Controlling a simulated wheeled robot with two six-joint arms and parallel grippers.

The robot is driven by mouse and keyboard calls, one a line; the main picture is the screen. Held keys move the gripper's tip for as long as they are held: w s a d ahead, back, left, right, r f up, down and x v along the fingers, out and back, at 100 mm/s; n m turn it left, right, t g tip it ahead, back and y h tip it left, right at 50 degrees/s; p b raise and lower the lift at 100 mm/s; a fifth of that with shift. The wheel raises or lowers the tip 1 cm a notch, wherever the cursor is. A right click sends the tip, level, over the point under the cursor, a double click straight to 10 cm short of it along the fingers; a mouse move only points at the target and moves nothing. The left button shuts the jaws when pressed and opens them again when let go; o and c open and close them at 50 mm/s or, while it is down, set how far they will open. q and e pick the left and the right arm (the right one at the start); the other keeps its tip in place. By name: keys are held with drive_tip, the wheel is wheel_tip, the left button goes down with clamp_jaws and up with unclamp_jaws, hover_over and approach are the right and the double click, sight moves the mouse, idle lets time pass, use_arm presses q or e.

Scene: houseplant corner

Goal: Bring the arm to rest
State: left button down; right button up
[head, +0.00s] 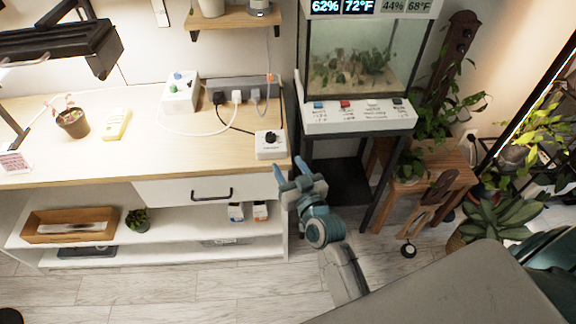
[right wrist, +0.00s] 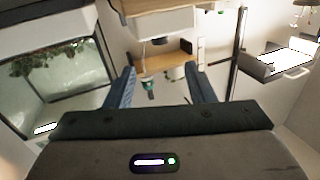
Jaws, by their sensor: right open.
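My right gripper (head: 291,172) is raised in front of the right end of the wooden bench, near the white box with a black knob (head: 270,144). Its two blue fingers stand apart with nothing between them. In the right wrist view the open fingers (right wrist: 160,88) show a clear gap, with the wall shelf (right wrist: 165,62) beyond. My left gripper does not show in either view.
The wooden bench (head: 120,160) holds a small potted plant (head: 73,122), a yellow meter (head: 116,124), and a power strip (head: 235,88). A glass terrarium (head: 362,65) stands right of the bench. A wooden stool (head: 440,178) and several plants crowd the right side.

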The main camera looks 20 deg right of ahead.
drive_tip(key=s+d+f+g, duration=0.1)
drive_tip(key=s+f+g, duration=0.2)
drive_tip(key=f, duration=0.8)
drive_tip(key=s+f+g, duration=0.2)
drive_tip(key=s+f, duration=0.2)
drive_tip(key=f, duration=0.8)
drive_tip(key=s+d+f+g, duration=0.1)
drive_tip(key=s+f+g, duration=0.2)
drive_tip(key=f, duration=0.8)
drive_tip(key=s+d+f+g, duration=0.3)
drive_tip(key=s+f, duration=0.4)
drive_tip(key=s, duration=0.4)
drive_tip(key=s+d+f+g+h, duration=0.1)
drive_tip(key=s+d+f+g, duration=0.2)
drive_tip(key=s+f, duration=0.5)
drive_tip(key=s+d+f+g, duration=0.2)
drive_tip(key=s+f, duration=0.6)
drive_tip(key=s, duration=0.7)
drive_tip(key=shift+s+d+g+h, duration=0.4)
drive_tip(key=shift+d, duration=0.25)
